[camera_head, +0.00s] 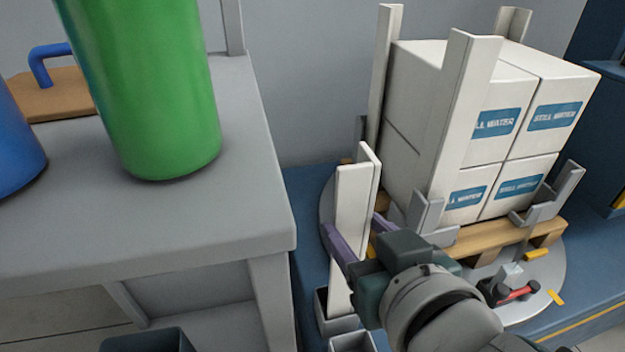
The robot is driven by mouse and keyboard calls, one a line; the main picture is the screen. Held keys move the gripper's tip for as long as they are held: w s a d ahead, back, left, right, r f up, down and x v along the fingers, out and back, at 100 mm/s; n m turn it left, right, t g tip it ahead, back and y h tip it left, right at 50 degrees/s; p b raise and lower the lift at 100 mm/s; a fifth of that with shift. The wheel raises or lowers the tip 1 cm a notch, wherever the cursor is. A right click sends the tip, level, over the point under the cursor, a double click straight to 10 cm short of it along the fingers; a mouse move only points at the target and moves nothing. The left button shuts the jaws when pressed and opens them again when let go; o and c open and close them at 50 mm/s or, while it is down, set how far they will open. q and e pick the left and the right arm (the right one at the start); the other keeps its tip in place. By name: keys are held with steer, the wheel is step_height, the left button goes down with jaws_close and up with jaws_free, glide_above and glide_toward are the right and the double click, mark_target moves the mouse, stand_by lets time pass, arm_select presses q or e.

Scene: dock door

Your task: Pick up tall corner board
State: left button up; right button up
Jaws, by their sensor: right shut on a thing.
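A white, L-shaped corner board (352,215) stands upright left of the pallet load, beside the grey table. My right gripper (355,228) reaches in from the lower right, its purple fingers shut on this board at mid-height. The board's lower end is at a small grey open bin (335,318); I cannot tell whether it still rests inside. Other white corner boards stand upright at the stacked cartons: one at the left edge (384,75), one at the near corner (463,120) and one behind (514,24). My left gripper is not seen.
White water cartons (502,150) sit on a wooden pallet (480,238) over a round grey turntable (553,268). A grey table (190,215) fills the left, with a green cylinder (150,95) and a blue rounded object (15,145). A red-and-black tool (515,292) lies near the turntable's front.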

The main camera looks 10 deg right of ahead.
jaws_close()
